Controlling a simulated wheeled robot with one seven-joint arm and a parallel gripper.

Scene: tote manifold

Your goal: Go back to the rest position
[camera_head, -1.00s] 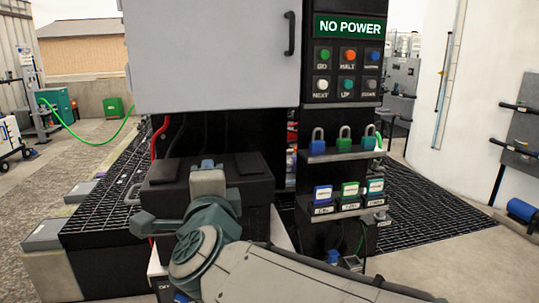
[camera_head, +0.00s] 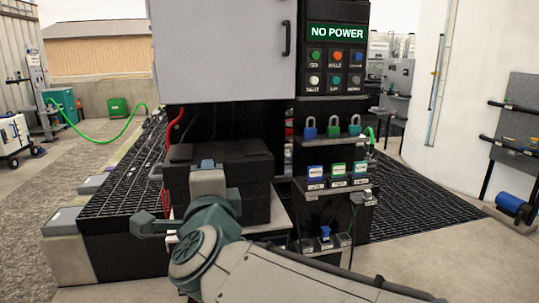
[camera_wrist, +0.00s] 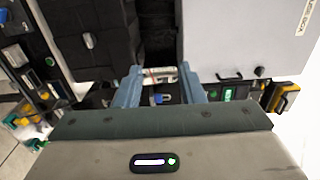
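My gripper (camera_wrist: 160,84) shows in the wrist view with its two blue-grey fingers apart. A pale, shiny piece shows between the fingertips, but I cannot tell that the fingers touch it. In the head view my arm reaches up from the bottom edge, and its wrist stands in front of a black box-shaped block (camera_head: 248,170) at the machine. The fingers cannot be made out clearly there. The machine's grey cabinet (camera_head: 222,50) hangs above the block, with a green "NO POWER" sign (camera_head: 337,31) on the panel at its right.
Blue, green and teal padlocks (camera_head: 333,128) sit on a shelf below the button panel (camera_head: 336,70). Tags (camera_head: 337,171) stand on a lower shelf. Black grating (camera_head: 425,195) flanks the machine. Open concrete floor lies left and right. A tool board (camera_head: 515,120) stands at the right.

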